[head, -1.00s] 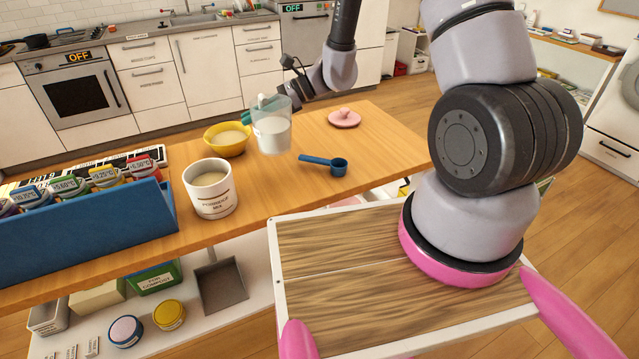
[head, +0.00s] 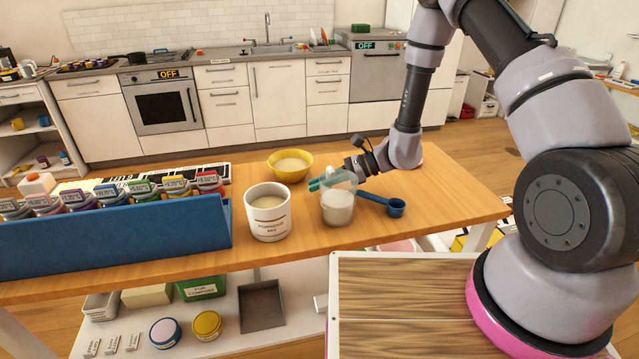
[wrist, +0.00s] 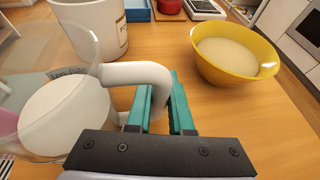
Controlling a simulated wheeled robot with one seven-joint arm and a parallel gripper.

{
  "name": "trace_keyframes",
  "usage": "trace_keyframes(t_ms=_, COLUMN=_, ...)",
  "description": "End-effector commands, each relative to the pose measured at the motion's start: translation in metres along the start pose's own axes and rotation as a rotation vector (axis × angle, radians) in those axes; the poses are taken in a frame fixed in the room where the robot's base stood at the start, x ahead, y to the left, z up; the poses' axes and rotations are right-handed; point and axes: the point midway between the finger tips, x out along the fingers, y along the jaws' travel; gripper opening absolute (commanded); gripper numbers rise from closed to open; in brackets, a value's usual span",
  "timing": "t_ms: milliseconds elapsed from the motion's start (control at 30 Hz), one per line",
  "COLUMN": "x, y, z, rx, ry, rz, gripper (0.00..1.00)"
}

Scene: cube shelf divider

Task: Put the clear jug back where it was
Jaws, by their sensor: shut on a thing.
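The clear jug (head: 338,204), with white contents, is upright at the table's near side, right of the white canister (head: 268,212). My gripper (head: 322,183) reaches it from behind. In the wrist view the green fingers (wrist: 160,108) are shut on the jug's white handle (wrist: 135,74), and the jug's clear body (wrist: 55,95) is at the left. Whether the jug's base touches the table or hangs just above it, I cannot tell.
A yellow bowl (head: 290,165) stands behind the canister. A blue scoop (head: 394,205) lies right of the jug, close to it. A blue rack (head: 120,245) with several labelled jars fills the table's left. The table's right end is clear.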

Motion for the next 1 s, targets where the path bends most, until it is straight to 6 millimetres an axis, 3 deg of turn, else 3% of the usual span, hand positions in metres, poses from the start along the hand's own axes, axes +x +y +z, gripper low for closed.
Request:
trace_keyframes(t_ms=267, x=0.001, y=-0.001, z=-0.002, rx=0.001, ry=-0.001, rz=-0.001, gripper=0.00)
trace_keyframes(t_ms=300, x=0.001, y=-0.001, z=-0.002, rx=-0.001, ry=0.000, rz=-0.001, gripper=0.35)
trace_keyframes(t_ms=333, x=0.001, y=-0.001, z=-0.002, rx=-0.001, ry=0.000, rz=-0.001, gripper=0.46)
trace_keyframes(t_ms=367, x=0.001, y=-0.001, z=-0.002, rx=-0.001, ry=0.000, rz=-0.001, gripper=0.49)
trace_keyframes(t_ms=733, x=-0.002, y=-0.001, z=0.001, rx=-0.001, ry=0.000, rz=-0.002, gripper=0.49)
trace_keyframes(t_ms=867, x=-0.020, y=-0.002, z=0.001, rx=-0.001, ry=0.000, rz=-0.005, gripper=0.49)
trace_keyframes(t_ms=1000, x=-0.051, y=-0.002, z=0.001, rx=0.000, ry=0.000, rz=-0.007, gripper=0.49)
